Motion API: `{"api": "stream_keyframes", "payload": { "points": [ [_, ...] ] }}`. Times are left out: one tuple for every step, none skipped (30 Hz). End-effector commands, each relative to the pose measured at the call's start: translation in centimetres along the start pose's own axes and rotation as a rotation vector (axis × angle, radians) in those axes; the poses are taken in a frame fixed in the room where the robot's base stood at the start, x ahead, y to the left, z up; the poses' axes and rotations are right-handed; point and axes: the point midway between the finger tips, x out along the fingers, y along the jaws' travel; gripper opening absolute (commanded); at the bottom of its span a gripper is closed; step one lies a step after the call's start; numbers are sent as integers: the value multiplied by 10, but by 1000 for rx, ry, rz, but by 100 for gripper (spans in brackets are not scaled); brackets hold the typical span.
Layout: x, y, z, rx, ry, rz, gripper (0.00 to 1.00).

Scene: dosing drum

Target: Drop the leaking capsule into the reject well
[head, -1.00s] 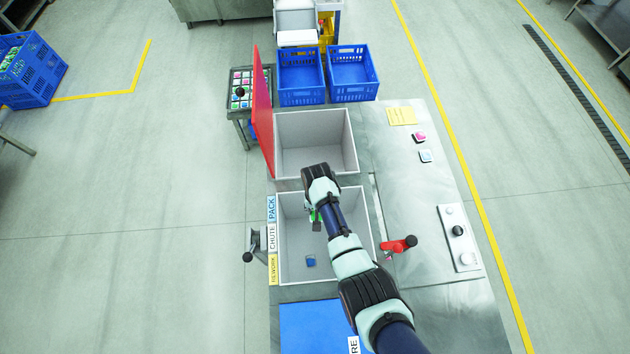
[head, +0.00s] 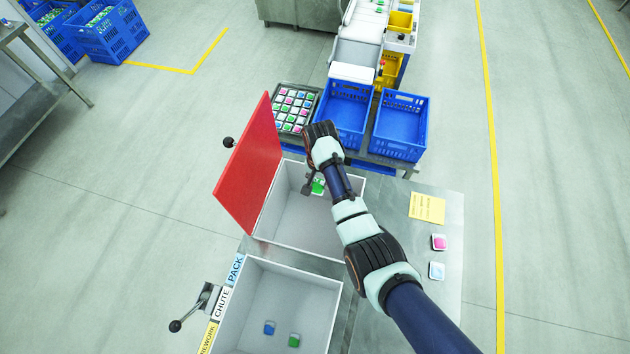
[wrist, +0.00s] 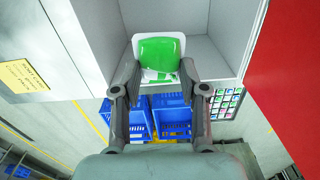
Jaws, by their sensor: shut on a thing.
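My gripper (head: 314,187) is shut on a green and white capsule (head: 318,187), above the far grey well (head: 300,225). In the wrist view the capsule (wrist: 160,50) sits between my fingertips (wrist: 160,72), its green face toward the camera, with white patches on its lower part. The far well has a red lid (head: 252,165) standing open on its left side. The part of its floor in sight looks empty; my arm hides some of its right side. No reject label is readable.
A nearer grey well (head: 285,280) holds a blue capsule (head: 269,328) and a green one (head: 294,340). Blue crates (head: 400,125) and a tray of capsules (head: 293,108) stand beyond.

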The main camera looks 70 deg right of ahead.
Motion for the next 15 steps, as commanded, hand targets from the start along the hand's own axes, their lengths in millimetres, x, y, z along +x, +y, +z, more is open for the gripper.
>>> {"api": "stream_keyframes", "payload": {
  "points": [
    [1,0,0,-1,0,0,28],
    [2,0,0,-1,0,0,28],
    [4,0,0,-1,0,0,28],
    [7,0,0,-1,0,0,28],
    [10,0,0,-1,0,0,28],
    [14,0,0,-2,0,0,28],
    [18,0,0,-2,0,0,28],
    [22,0,0,-2,0,0,28],
    [27,0,0,-2,0,0,28],
    [32,0,0,-2,0,0,28],
    [36,0,0,-2,0,0,28],
    [42,0,0,-2,0,0,28],
    [47,0,0,-2,0,0,28],
    [51,0,0,-2,0,0,28],
    [55,0,0,-2,0,0,28]
  ]
}}
